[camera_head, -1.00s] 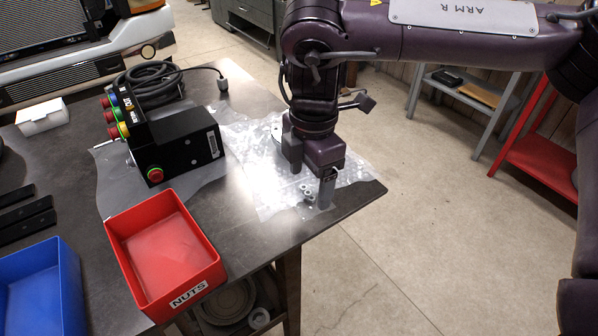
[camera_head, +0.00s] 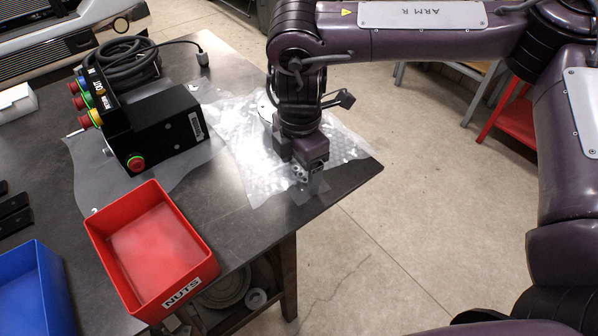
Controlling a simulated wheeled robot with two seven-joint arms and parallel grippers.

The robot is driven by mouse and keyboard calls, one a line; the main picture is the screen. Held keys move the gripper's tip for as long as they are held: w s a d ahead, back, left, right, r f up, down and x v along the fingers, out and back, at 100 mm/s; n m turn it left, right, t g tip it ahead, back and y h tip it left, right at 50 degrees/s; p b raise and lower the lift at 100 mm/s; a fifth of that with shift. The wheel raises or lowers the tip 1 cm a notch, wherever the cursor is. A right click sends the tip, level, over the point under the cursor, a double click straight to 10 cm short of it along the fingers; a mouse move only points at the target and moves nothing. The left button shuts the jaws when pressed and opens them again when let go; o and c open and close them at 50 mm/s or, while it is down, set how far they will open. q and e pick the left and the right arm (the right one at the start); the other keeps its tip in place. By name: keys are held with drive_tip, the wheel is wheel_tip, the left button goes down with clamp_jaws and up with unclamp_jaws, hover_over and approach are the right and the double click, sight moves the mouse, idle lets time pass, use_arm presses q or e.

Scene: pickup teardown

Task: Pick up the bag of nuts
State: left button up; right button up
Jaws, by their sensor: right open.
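The bag of nuts (camera_head: 299,173) is small and lies on the clear plastic sheet near the table's right corner. Several grey nuts show, but I cannot make out the bag's outline. My right gripper (camera_head: 298,168) points down over it, open, with one finger on the far left side of the nuts and the other on the near right side. The gripper body hides part of the bag. I cannot tell whether the fingers touch it. My left gripper is not in view.
A red bin (camera_head: 150,248) labelled NUTS stands empty at the table's front edge, with a blue bin (camera_head: 35,290) to its left. A black control box (camera_head: 165,130) with coloured buttons and a coiled cable (camera_head: 125,62) stand behind. The table edge (camera_head: 340,195) is close by the gripper.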

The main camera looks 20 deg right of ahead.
drive_tip(key=c, duration=1.1)
drive_tip(key=shift+r, duration=0.15)
